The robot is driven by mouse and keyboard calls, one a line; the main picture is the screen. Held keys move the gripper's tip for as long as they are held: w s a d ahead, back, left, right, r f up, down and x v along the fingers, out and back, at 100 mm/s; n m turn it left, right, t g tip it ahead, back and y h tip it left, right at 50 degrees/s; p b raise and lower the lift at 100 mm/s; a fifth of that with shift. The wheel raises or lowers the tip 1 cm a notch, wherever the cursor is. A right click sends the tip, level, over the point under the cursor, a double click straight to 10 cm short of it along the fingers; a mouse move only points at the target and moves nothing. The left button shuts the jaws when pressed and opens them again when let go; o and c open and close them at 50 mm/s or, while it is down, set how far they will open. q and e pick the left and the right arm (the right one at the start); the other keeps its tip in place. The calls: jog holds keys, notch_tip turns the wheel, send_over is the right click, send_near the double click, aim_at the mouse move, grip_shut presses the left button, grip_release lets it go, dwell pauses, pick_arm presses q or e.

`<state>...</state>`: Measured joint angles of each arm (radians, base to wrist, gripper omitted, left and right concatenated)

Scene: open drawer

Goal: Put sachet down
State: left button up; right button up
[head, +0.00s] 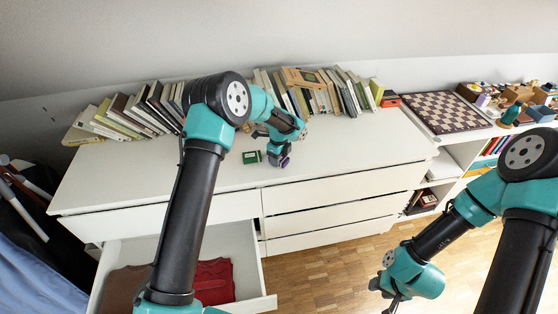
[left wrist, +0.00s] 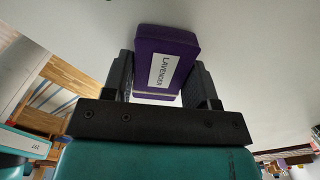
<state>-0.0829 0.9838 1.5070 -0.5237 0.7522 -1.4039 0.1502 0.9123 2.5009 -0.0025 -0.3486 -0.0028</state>
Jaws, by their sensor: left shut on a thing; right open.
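In the left wrist view a purple sachet (left wrist: 165,52) with a white "LAVENDER" label is held between the two fingers of my left gripper (left wrist: 160,82). In the head view my left gripper (head: 279,152) is over the white dresser top, and a small purple part of the sachet (head: 285,162) shows at its tip. I cannot tell whether the sachet touches the dresser top. My right gripper (head: 392,298) is open and empty, low over the wooden floor at the right.
The white dresser (head: 350,152) has an open drawer (head: 248,262) with red and brown folded cloth inside. A small green box (head: 251,157) sits just left of my left gripper. Rows of books stand along the wall. A chessboard (head: 445,112) lies at the right.

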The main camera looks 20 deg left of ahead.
pick_arm(q)
jog(key=c, duration=0.4)
jog(key=shift+r, duration=0.15)
jog(key=shift+r, duration=1.55)
jog(key=shift+s+d+r, duration=0.1)
jog(key=shift+s+r, duration=0.05)
jog(key=shift+s, duration=0.15)
jog(key=s+d+r, duration=0.1)
jog(key=s+d, duration=0.3)
jog(key=s, duration=1)
jog(key=shift+s+r, duration=0.2)
jog(key=shift+s, duration=0.2)
jog(key=shift+d, duration=0.1)
